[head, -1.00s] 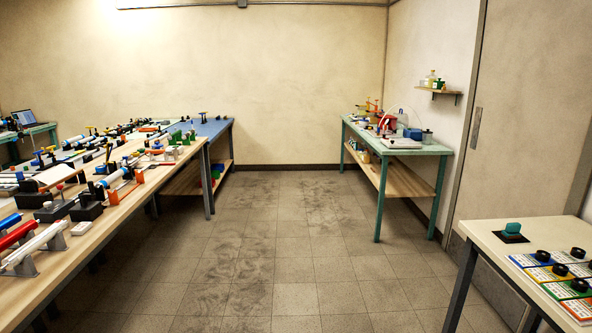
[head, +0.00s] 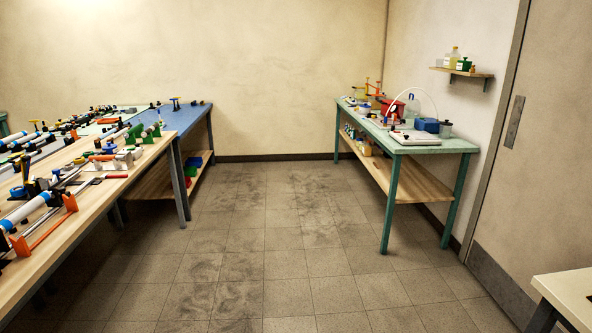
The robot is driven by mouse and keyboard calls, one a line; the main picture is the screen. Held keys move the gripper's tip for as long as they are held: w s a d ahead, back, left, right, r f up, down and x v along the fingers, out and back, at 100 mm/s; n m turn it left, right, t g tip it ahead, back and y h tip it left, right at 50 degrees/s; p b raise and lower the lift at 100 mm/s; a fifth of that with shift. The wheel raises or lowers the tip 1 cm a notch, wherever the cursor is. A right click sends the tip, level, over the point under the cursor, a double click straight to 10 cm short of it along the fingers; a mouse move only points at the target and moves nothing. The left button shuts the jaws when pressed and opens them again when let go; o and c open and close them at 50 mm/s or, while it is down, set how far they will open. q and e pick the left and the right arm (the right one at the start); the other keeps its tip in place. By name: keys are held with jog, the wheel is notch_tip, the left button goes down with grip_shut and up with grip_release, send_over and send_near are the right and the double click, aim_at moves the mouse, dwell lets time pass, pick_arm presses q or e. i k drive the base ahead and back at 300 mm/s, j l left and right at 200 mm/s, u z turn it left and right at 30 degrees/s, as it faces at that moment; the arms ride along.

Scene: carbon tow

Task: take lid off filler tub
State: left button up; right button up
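I cannot pick out the filler tub or its lid for certain at this distance. A small grey round container (head: 446,130) stands at the near right corner of the green-topped table (head: 440,146). A red item (head: 392,108) with a pale arched tube stands farther back on the same table. Neither of my grippers is in view.
A long wooden workbench (head: 95,192) crowded with tools runs along the left, with a blue-topped bench (head: 188,118) beyond it. A pale table corner (head: 572,292) is at the lower right. The tiled floor (head: 270,235) between is clear. A wall shelf (head: 462,72) holds bottles.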

aim_at(364, 111)
jog(key=i, duration=4.05)
jog(key=i+z, duration=0.15)
jog(key=i, duration=0.85)
jog(key=i+j+z, duration=0.15)
jog(key=i, duration=0.9)
